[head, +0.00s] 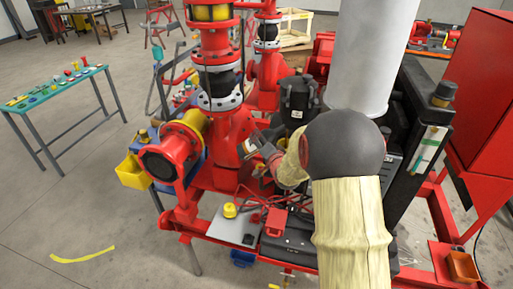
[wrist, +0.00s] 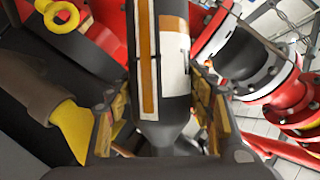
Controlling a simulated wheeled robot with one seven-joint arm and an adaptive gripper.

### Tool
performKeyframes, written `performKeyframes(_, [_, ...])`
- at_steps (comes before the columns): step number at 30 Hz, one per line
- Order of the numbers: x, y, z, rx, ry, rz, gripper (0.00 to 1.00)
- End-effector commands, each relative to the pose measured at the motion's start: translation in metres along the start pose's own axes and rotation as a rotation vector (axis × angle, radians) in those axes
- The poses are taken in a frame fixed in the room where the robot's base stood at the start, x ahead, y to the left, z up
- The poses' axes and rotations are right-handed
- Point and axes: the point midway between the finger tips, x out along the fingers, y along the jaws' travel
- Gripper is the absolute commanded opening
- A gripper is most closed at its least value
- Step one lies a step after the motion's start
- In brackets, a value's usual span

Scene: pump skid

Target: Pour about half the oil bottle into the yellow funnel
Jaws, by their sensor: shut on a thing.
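The oil bottle (wrist: 172,75) is dark, with an amber strip and a white label. In the wrist view it stands between the two fingers of my gripper (wrist: 163,115), which are shut on it. Its body runs to the top edge of the picture and it narrows toward the bottom. In the head view my gripper (head: 255,146) is beside the red pump piping, and the bottle cannot be made out clearly. A yellow flared piece (wrist: 72,132) with a brown part lies left of the fingers; I cannot tell whether it is the funnel. No pouring oil shows.
Red flanged piping (wrist: 280,80) is close on the right in the wrist view. A yellow ring (wrist: 57,15) is at upper left. In the head view, a red cabinet (head: 485,100) stands at right and a green-topped table (head: 60,90) at left.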

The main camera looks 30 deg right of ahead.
Motion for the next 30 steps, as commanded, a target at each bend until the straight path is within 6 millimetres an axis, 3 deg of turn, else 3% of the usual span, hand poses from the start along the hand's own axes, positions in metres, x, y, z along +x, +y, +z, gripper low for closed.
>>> performKeyframes(30, [0.0, -0.0055, -0.001, 0.042, 0.003, -0.021, 0.2])
